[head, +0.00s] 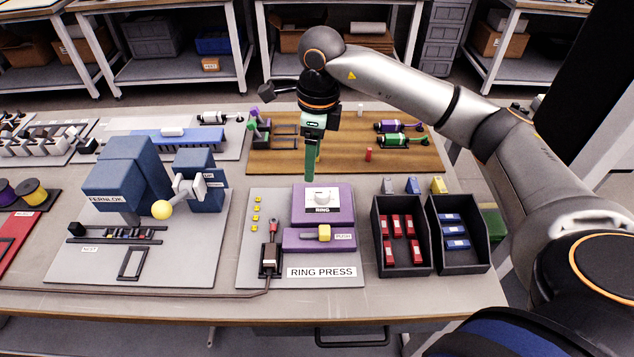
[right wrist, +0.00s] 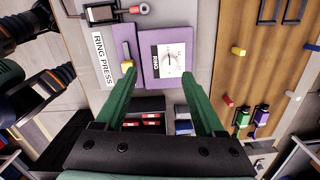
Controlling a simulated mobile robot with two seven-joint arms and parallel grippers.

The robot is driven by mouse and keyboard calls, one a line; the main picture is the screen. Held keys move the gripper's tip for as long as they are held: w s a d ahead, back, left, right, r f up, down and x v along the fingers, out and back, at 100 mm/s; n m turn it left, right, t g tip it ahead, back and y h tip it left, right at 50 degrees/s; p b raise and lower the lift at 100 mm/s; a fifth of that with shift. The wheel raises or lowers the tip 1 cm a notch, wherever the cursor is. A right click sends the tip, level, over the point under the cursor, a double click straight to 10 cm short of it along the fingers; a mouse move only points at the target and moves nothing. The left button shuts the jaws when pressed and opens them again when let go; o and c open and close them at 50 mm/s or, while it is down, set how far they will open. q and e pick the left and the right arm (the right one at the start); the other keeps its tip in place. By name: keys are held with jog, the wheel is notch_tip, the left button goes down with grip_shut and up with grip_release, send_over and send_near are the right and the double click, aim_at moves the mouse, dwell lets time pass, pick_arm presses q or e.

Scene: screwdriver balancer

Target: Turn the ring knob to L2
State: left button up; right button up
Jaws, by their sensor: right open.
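The ring knob (head: 321,197) is a pale round knob on the white dial plate of the purple RING box, at the back of the ring press (head: 301,272). In the right wrist view the dial (right wrist: 169,59) shows a thin dark pointer, but its position marks are too small to read. My right gripper (head: 311,178) has green fingers pointing down, just above and behind the purple box. In the wrist view its fingers (right wrist: 159,73) are spread apart with nothing between their tips, clear of the knob. My left gripper is not in view.
In front of the knob is a purple PUSH block with a yellow slider (head: 324,233). Black bins (head: 404,262) with red and blue parts stand to the right. A blue FERNLOK machine (head: 127,178) stands left. A wooden board (head: 340,158) lies behind.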

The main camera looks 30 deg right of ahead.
aim_at(322, 193)
jog(key=shift+h, duration=0.5)
jog(key=d+f, duration=0.1)
jog(key=f, duration=0.6)
jog(key=d+f+p, duration=0.1)
jog(key=f, duration=0.3)
jog(key=shift+w+d+f, duration=0.3)
jog(key=shift+d+f, duration=0.05)
grip_shut()
